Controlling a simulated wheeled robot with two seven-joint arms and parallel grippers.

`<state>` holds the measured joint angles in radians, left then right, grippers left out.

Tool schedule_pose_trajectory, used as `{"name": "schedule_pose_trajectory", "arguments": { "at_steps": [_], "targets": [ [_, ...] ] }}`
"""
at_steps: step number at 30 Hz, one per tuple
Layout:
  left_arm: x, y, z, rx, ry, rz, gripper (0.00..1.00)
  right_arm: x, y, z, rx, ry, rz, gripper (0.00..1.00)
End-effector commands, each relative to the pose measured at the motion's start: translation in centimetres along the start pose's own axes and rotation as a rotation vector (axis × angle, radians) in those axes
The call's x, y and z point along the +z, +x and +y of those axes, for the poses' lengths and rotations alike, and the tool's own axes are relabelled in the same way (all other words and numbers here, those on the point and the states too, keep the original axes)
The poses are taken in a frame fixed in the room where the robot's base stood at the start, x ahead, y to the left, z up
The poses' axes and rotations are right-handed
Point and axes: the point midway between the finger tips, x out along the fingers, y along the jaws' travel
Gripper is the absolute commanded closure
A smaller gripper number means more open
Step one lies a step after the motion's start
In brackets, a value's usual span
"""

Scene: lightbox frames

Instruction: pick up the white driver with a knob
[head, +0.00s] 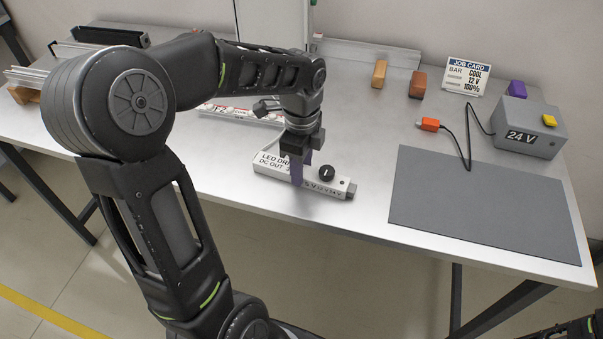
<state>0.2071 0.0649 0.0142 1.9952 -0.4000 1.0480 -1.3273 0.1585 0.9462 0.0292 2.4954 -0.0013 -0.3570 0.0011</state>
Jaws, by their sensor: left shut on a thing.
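The white driver (264,170), lettered "LED DRI… DC OUT", lies flat on the grey table and has a round black knob (327,172) on top. My left gripper (297,178) reaches down from above with purple-tinted fingers. It is shut on the driver at its middle, just left of the knob, and hides part of the lettering. The driver appears to be still at table height; I cannot tell if there is a gap under it. My right gripper is not in view.
A white strip with red print (240,113) lies behind my left arm. A grey mat (480,205) lies to the right. Behind it stand a 24 V box (530,128), a cable with an orange plug (429,124), a job card (467,76) and coloured blocks (379,73). Bare table surrounds the driver's front.

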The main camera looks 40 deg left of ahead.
Motion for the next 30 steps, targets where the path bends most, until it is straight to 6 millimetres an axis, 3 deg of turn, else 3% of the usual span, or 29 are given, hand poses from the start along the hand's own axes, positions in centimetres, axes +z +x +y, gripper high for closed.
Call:
{"name": "schedule_pose_trajectory", "arguments": {
  "at_steps": [14, 27, 30],
  "targets": [
    [0.0, -1.0, -0.1, -0.005, -0.001, 0.0, 1.0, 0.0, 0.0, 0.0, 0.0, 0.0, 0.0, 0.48],
    [0.0, -8.7, -0.1, -0.005, 0.0, 0.001, 1.0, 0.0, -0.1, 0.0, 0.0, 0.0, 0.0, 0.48],
    [0.0, -9.7, -0.1, -0.003, 0.001, 0.001, 1.0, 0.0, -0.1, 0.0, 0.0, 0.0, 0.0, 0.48]
  ]
}}
